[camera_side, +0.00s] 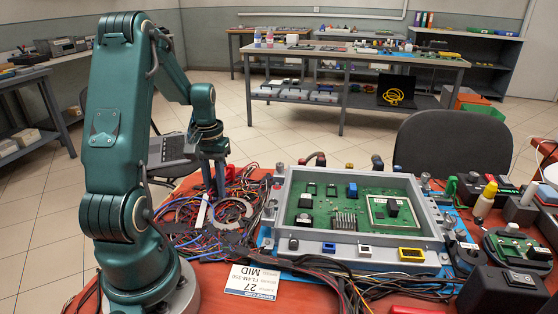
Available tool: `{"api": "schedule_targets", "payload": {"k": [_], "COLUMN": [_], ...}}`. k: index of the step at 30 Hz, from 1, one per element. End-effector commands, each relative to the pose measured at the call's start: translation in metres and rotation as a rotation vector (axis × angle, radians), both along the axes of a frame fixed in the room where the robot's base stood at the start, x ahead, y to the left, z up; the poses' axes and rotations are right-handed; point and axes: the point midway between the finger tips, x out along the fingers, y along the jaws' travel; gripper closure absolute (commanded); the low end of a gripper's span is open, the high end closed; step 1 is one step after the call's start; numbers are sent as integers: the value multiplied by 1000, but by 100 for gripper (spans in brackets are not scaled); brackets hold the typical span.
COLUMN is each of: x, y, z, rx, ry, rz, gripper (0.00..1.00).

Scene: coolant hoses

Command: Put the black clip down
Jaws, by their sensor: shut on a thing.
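My gripper (214,190) points straight down at the left of the red table, just left of the grey-framed circuit board case (283,215). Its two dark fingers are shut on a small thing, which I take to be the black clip. The clip is too small and dark to make out against the fingers and the cables behind. The fingertips are over or among a tangle of coloured wires (185,215); I cannot tell whether they touch it. A white strip (202,210) stands just below and left of the fingertips.
A grey ring-like piece (234,211) lies among the wires right of the fingers. A paper label (252,281) is at the front. Black cables run along the front edge. Several tools and meters, including a round black device (515,248), crowd the right side.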

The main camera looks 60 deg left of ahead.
Motion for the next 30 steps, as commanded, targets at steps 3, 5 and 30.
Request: {"api": "schedule_targets", "payload": {"k": [3,5,30], "x": [0,0,0], "y": [-1,0,1], "z": [-11,-12,-6], "rx": [-1,0,4], "ry": [1,0,-2], "rz": [0,0,0], "gripper": [100,100,46]}}
